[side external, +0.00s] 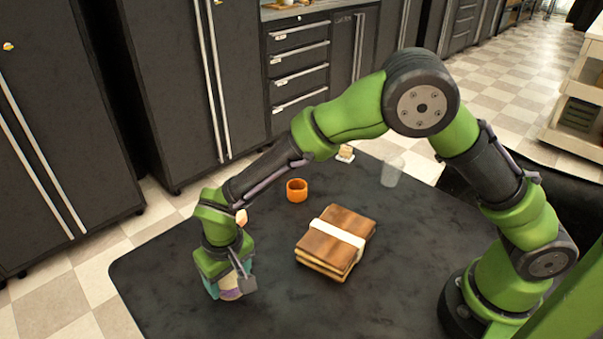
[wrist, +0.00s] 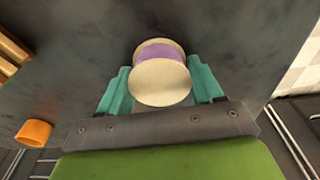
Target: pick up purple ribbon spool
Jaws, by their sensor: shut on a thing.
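The purple ribbon spool (wrist: 160,75) has pale round ends with a purple band between them. In the wrist view it sits between the two teal fingers of my gripper (wrist: 160,88), which are shut on it. In the side external view my gripper (side external: 230,290) points down low over the left front of the dark table. The spool (side external: 231,283) shows there only in part, with a bit of purple and a pale end between the fingers. Whether it touches the table or hangs just above it, I cannot tell.
A strapped stack of wooden boards (side external: 325,258) lies right of my gripper on the dark table (side external: 180,300). Behind it are an orange cup (side external: 297,190), a clear glass (side external: 393,172) and a small pale item (side external: 345,153). The table's front middle is clear.

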